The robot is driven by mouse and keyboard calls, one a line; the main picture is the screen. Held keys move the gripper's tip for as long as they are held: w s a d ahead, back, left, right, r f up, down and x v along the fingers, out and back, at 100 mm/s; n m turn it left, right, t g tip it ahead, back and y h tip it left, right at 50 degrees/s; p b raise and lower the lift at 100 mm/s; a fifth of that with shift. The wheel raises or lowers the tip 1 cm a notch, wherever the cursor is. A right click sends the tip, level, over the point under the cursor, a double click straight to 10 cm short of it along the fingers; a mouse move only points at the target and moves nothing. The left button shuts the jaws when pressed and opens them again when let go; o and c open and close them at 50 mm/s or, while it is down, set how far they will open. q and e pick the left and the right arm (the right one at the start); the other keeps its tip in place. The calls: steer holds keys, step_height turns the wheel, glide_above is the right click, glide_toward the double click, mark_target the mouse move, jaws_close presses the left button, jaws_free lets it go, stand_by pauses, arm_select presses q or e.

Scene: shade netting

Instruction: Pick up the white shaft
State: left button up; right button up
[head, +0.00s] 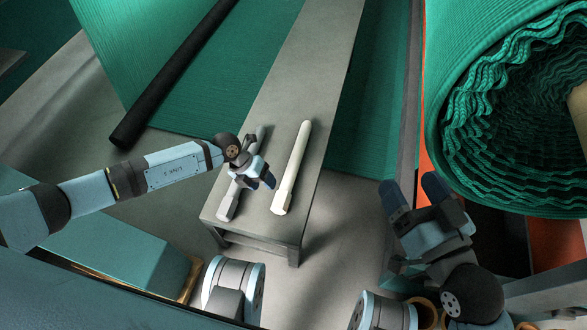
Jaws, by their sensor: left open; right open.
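The white shaft (292,168) lies lengthwise on the narrow grey bench (307,62), close to its near end, with its thicker end toward me. My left gripper (262,183) is open and empty, just left of the white shaft, over the grey shaft. No contact with the white shaft can be made out. My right gripper (412,192) is open and empty, off to the right of the bench.
A grey shaft (228,203) lies left of the white one, partly hidden by my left gripper. A large roll of green netting (480,90) stands at the right. A black bar (172,75) lies across green netting (130,45) at the left.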

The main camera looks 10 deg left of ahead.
mark_target(278, 196)
arm_select(q)
steer(key=b+x, duration=0.1)
steer(key=x, duration=0.3)
steer(key=shift+d+f+b, duration=0.2)
steer(key=shift+f+b, duration=0.1)
steer(key=shift+f, duration=0.05)
steer(key=b+x, duration=0.2)
steer(key=x, duration=0.1)
steer(key=b+x, duration=0.1)
steer(key=shift+w+d+f, duration=0.1)
steer(key=shift+w+f, duration=0.15)
steer(key=shift+f, duration=0.1)
arm_select(e)
steer(key=f, duration=0.1)
steer(key=w+f+n, duration=0.1)
steer(key=d+f+n, duration=0.1)
steer(key=shift+w, duration=0.3)
arm_select(q)
jaws_close()
steer(key=shift+d+r, duration=0.1)
steer(key=shift+r, duration=0.05)
